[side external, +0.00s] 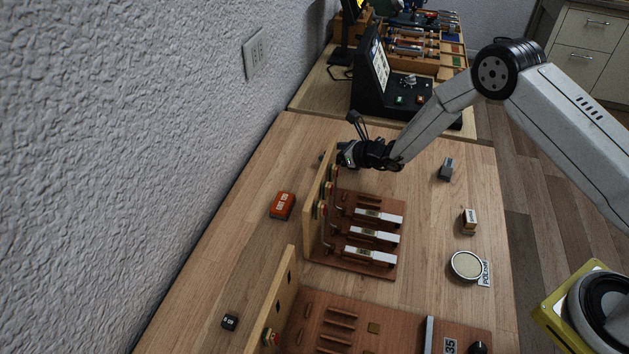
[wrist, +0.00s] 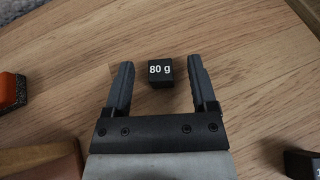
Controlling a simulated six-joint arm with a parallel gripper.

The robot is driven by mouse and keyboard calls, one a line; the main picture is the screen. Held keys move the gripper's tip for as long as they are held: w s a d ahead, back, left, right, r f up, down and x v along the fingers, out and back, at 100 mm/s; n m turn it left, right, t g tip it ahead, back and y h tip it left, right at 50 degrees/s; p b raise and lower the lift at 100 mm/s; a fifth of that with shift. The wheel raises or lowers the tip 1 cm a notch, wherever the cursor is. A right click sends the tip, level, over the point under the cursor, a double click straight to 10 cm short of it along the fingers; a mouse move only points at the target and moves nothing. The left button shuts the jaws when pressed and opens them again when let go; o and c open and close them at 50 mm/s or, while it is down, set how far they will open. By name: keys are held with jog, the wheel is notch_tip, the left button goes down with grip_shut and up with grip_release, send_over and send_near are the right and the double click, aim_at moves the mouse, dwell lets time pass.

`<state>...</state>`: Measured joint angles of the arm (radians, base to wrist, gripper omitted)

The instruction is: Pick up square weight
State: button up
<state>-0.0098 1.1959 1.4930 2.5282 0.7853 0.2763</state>
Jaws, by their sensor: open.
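A small black cube marked "80 g" (wrist: 160,72) sits on the wooden table in the wrist view. My gripper (wrist: 160,85) is open, with one finger on each side of the cube and a gap on both sides. The cube lies near the fingertips, and nothing is held. Height above the table is hard to tell. In the side external view my gripper (side external: 346,156) is low over the table, at the far end of an upright wooden board (side external: 318,190). I cannot make out the "80 g" cube there. Another small black cube (side external: 229,322) lies near the front left.
A piano-action model (side external: 385,218) with white keys stands beside my gripper. An orange-red box (side external: 282,205) lies left of the board. A grey block (side external: 447,169), a small box (side external: 469,221) and a round tin (side external: 466,265) lie to the right. A dark block (wrist: 303,164) shows at the wrist view's lower right.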

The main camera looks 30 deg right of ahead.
grip_shut()
jog(key=shift+r, duration=0.1)
jog(key=shift+r, duration=0.6)
jog(key=s+d+r, duration=0.1)
jog(key=s+r, duration=1)
jog(key=s, duration=0.3)
jog(key=shift+d+r, duration=0.25)
jog(key=shift+r, duration=0.1)
jog(key=shift+r, duration=0.1)
